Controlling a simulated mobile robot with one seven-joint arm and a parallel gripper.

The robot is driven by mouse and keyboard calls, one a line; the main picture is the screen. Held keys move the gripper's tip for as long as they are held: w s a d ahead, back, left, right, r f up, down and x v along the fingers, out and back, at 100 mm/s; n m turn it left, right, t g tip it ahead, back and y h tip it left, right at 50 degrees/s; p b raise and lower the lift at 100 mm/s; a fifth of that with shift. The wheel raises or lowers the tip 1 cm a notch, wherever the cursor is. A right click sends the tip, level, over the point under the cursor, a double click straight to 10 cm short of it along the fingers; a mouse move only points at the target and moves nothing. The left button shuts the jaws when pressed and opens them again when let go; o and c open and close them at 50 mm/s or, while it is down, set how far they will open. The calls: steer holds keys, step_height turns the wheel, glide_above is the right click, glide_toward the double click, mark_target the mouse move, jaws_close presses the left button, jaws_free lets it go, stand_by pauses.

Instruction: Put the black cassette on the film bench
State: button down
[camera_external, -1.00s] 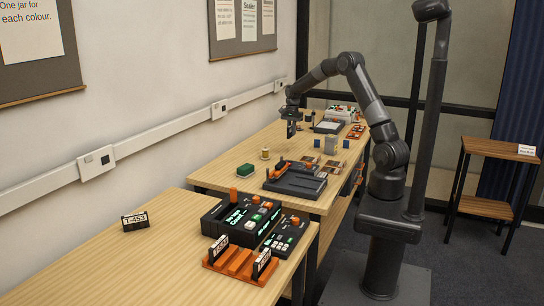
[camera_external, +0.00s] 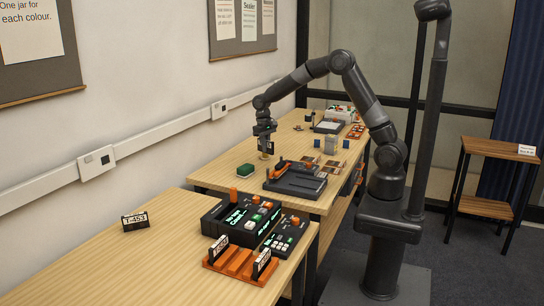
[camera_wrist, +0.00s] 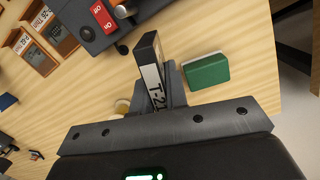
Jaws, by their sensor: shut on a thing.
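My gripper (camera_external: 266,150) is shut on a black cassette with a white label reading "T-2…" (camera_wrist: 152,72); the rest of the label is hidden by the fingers. It holds the cassette over the far table, left of a dark machine with an orange part (camera_external: 296,180). That machine also shows at the top of the wrist view (camera_wrist: 85,30), with a red switch. Another black cassette, T-453 (camera_external: 135,221), stands alone on the near table (camera_external: 75,265). I cannot tell from any label which surface is the film bench.
A green block (camera_external: 244,172) lies beside my gripper. An orange rack (camera_external: 238,264) with cassettes stands before a lit console (camera_external: 232,220) on the near table. Several small items stand farther back. A wooden side stand (camera_external: 500,148) is at right. The near table's left part is mostly clear.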

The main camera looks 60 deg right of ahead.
steer(key=shift+d, duration=0.1)
steer(key=s+d+m+t+y, duration=0.1)
steer(key=s+d+m+t, duration=0.1)
steer(key=d+m, duration=1.95)
steer(key=s+d+m, duration=0.4)
steer(key=d, duration=0.5)
steer(key=s+d+m+h, duration=0.1)
steer(key=s+d+m, duration=0.25)
steer(key=d, duration=0.65)
steer(key=s+d+m, duration=0.4)
steer(key=s+d, duration=0.1)
steer(key=d, duration=0.4)
glide_above(305, 145)
steer(key=shift+t, duration=0.4)
step_height(305, 145, down, 7)
steer(key=shift+s+r, duration=0.1)
steer(key=shift+s, duration=0.05)
steer(key=shift+f, duration=2.05)
